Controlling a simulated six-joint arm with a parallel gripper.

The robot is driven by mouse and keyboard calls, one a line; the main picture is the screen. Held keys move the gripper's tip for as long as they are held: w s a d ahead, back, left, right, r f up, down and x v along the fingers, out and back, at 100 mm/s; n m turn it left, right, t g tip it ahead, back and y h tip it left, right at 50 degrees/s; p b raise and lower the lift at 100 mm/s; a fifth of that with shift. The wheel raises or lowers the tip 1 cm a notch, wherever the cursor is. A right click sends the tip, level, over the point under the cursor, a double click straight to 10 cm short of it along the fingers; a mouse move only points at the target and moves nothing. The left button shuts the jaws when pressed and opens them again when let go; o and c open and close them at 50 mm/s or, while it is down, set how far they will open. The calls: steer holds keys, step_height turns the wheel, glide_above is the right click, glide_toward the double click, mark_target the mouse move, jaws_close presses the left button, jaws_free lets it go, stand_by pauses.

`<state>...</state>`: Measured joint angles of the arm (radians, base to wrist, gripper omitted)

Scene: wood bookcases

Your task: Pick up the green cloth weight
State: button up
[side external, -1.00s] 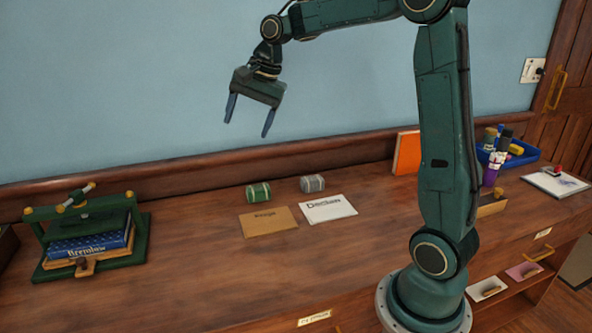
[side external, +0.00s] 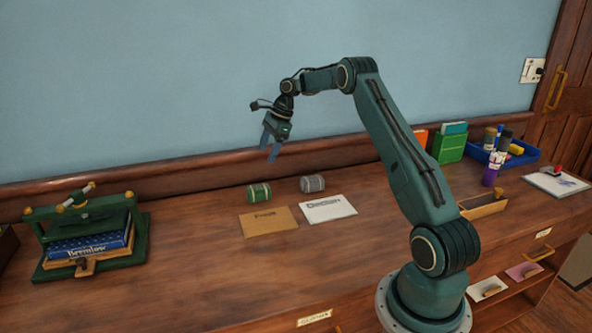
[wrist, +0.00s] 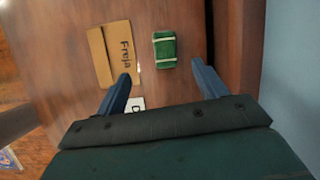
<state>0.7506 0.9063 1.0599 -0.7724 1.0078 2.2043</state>
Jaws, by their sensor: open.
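The green cloth weight (side external: 259,193) is a small green roll with pale bands. It lies on the wooden counter behind a tan card. It also shows in the wrist view (wrist: 165,49), ahead of and between the lines of the two blue fingers. My gripper (side external: 271,152) is above the counter, over the area of the weight and slightly to its right in the side view. Its fingers point down, apart and empty, and do not touch the weight. In the wrist view my gripper (wrist: 163,78) is spread wider than the weight.
A grey weight (side external: 312,184) lies right of the green one. A tan card (side external: 268,221) and a white card (side external: 327,208) lie in front. A green book press (side external: 90,237) stands left. A blue tray (side external: 520,155) is at the back right. The wall's wooden ledge runs behind.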

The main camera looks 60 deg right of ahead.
mark_target(258, 187)
steer(key=shift+m, duration=0.6)
steer(key=shift+s+d+f+x, duration=0.15)
steer(key=shift+d+x, duration=0.2)
steer(key=shift+x, duration=1.35)
steer(key=shift+s+d+f+x, duration=0.15)
steer(key=shift+d+x, duration=0.25)
steer(key=shift+x, duration=1.35)
steer(key=shift+s+d+f+x, duration=0.15)
steer(key=shift+d+x, duration=0.2)
steer(key=shift+x, duration=1.35)
steer(key=shift+w, duration=0.1)
steer(key=shift+x, duration=2.55)
steer(key=shift+a, duration=0.15)
steer(key=shift+r, duration=0.1)
steer(key=c, duration=1.4)
steer(key=shift+c, duration=0.2)
steer(key=shift+r, duration=0.15)
